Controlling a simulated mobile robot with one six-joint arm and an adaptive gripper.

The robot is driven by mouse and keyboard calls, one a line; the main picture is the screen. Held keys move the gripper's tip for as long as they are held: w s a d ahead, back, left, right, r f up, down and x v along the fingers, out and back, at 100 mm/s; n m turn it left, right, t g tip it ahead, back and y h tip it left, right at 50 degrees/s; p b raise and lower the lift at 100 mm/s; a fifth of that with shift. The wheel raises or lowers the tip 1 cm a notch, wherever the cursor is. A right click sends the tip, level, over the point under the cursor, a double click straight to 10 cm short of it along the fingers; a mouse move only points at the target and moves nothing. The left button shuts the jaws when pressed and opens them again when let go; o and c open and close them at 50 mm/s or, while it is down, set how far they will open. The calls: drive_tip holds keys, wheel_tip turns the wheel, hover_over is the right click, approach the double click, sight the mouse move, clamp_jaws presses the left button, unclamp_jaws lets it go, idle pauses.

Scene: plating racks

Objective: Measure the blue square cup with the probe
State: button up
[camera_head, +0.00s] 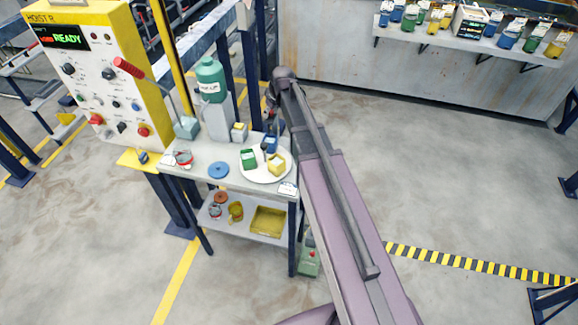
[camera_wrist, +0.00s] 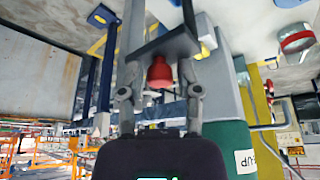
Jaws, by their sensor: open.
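The white plate (camera_head: 251,173) on the bench holds a green square cup (camera_head: 248,159) and a yellow square cup (camera_head: 276,164). A blue square cup (camera_head: 270,143) stands at its far edge, partly hidden by a dark part. My gripper (camera_head: 271,108) is high above the bench behind the plate, partly hidden by my arm. In the wrist view my gripper (camera_wrist: 160,92) is open, with a red bulb-shaped piece (camera_wrist: 160,72) between its fingers; I cannot tell whether it is the probe. A red-handled rod (camera_head: 128,67) slants down to a teal block (camera_head: 187,127) on the bench.
A green-topped bottle (camera_head: 210,82), a red-banded can (camera_head: 183,159), a blue disc (camera_head: 218,170) and a yellow-and-white block (camera_head: 239,132) crowd the bench. The control panel (camera_head: 95,75) stands at left. A wall shelf (camera_head: 470,42) holds several cups.

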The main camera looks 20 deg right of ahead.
drive_tip(key=shift+f+b, duration=2.05)
drive_tip(key=shift+f, duration=0.25)
drive_tip(key=p+v, duration=1.3)
drive_tip(key=v, duration=0.1)
drive_tip(key=s+f+m+g+b, duration=0.1)
drive_tip(key=s+f+b, duration=0.2)
drive_tip(key=s, duration=0.4)
drive_tip(key=s+a+f+m+g+h+b, duration=0.1)
drive_tip(key=s+f+m+b, duration=0.1)
drive_tip(key=s, duration=0.5)
drive_tip(key=s+a+f+m+g+b, duration=0.1)
drive_tip(key=s+f+g+b, duration=0.1)
drive_tip(key=s+f+b, duration=0.2)
drive_tip(key=shift+s+a+f+m+h+b, duration=0.2)
drive_tip(key=shift+s+f+m+h+b, duration=0.15)
drive_tip(key=shift+s+f, duration=0.95)
drive_tip(key=shift+s+r, duration=0.3)
drive_tip(key=shift+r, duration=0.05)
drive_tip(key=shift+o, duration=1.4)
wheel_tip(320, 180, up, 13)
drive_tip(key=m+p, duration=1)
drive_tip(key=p, duration=0.3)
hover_over(273, 118)
drive_tip(key=w, duration=0.1)
drive_tip(key=shift+w+a+f, duration=0.15)
drive_tip(key=shift+a, duration=0.1)
